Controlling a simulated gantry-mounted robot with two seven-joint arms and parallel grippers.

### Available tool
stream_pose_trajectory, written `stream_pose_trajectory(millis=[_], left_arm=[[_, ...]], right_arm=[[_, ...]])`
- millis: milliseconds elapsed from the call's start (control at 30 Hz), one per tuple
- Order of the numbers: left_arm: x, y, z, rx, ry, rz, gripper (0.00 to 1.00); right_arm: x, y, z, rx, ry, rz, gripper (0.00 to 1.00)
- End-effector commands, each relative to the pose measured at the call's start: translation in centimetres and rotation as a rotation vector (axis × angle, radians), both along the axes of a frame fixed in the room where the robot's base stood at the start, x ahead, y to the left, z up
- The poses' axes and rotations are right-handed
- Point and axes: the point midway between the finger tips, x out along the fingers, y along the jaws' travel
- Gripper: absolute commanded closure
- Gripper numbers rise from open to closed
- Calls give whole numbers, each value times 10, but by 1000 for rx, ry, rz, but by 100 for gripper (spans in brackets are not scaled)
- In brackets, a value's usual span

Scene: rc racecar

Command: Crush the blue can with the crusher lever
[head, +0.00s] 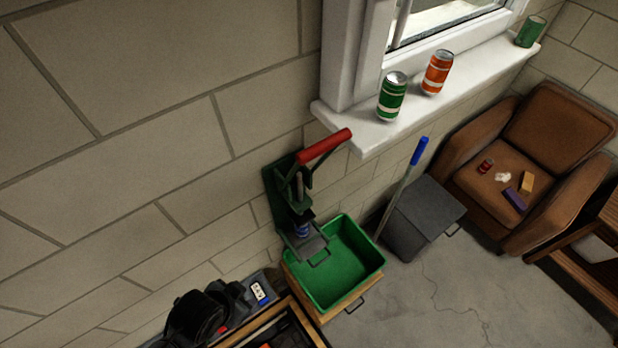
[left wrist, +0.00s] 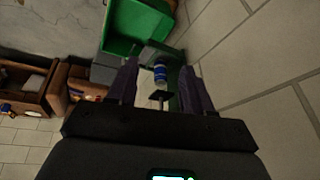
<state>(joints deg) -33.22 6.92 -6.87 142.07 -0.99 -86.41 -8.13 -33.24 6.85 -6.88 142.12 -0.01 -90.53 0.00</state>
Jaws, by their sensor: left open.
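The blue can (head: 302,229) stands in the wall-mounted crusher (head: 283,199), under its ram and partly hidden by it. The crusher is dark green, and its lever (head: 325,147) has a red grip raised up and to the right. In the left wrist view, the blue can (left wrist: 160,74) shows between the fingers of my left gripper (left wrist: 159,64), beyond them. The left gripper is open and nothing is held in it. I cannot tell its exact distance from the crusher. No gripper shows in the head view, and my right gripper is out of sight.
A green bin (head: 345,264) sits below the crusher on a wooden stand. A green can (head: 391,97) and an orange can (head: 437,73) stand on the windowsill (head: 371,133). A grey box (head: 424,217), blue-handled pole (head: 419,152) and brown armchair (head: 482,190) are right.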

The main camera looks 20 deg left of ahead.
Motion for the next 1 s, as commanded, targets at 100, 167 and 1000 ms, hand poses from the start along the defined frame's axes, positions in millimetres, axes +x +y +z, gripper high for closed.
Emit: stream_pose_trajectory(millis=[100, 167, 1000], left_arm=[[21, -13, 11, 66, -144, -229, 49], [32, -21, 19, 118, -232, -368, 49], [156, -61, 212, 1833, -1304, -1918, 49]], right_arm=[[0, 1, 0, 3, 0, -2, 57], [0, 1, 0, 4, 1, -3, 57], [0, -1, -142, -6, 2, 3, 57]])
